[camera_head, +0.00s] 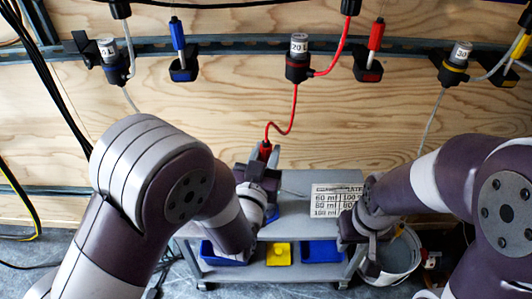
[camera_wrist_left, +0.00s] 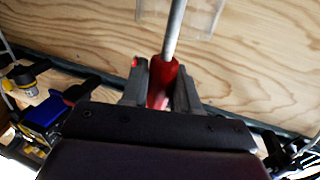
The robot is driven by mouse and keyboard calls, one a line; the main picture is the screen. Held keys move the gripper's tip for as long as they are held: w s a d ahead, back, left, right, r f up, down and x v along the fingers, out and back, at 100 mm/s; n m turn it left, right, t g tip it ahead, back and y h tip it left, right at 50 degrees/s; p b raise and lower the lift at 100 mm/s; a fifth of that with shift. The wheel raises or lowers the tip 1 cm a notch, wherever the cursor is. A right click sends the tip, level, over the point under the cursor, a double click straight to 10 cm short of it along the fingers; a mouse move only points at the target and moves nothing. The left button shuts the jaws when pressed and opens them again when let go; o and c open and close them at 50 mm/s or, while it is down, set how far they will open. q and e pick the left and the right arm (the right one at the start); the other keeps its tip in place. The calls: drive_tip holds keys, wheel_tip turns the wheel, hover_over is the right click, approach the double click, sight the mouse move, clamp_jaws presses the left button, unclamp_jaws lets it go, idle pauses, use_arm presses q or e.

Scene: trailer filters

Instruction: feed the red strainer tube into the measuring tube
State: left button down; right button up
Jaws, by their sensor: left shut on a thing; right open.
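The red strainer tube (camera_wrist_left: 158,92) is between the fingers of my left gripper (camera_wrist_left: 160,84), which is shut on it. A grey rod (camera_wrist_left: 174,32) extends from its red end toward the top of the left wrist view. A clear, faint-edged piece (camera_wrist_left: 204,14) shows behind the rod; I cannot tell whether it is the measuring tube or whether the rod is inside it. In the head view the red piece (camera_head: 265,150) shows above my left gripper (camera_head: 262,168), over the cart. My right gripper (camera_head: 354,234) is open and low by the cart's right side, partly hidden.
A grey cart (camera_head: 290,228) with blue and yellow trays (camera_head: 279,254) stands below. A printed card (camera_head: 335,200) is on its top. A white bucket (camera_head: 398,258) stands at right. A 20 L canister (camera_head: 298,65) with a red hose (camera_head: 290,118) hangs on the wooden wall's rail.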

use_arm(q)
drive_tip(key=shift+f+b, duration=0.75)
drive_tip(key=shift+f, duration=0.1)
drive_tip(key=c, duration=0.8)
unclamp_jaws()
drive_tip(key=shift+o, duration=0.2)
drive_tip(key=p+v, duration=0.2)
drive_tip(key=v, duration=1)
drive_tip(key=shift+s+p, duration=0.35)
drive_tip(key=shift+a, duration=0.1)
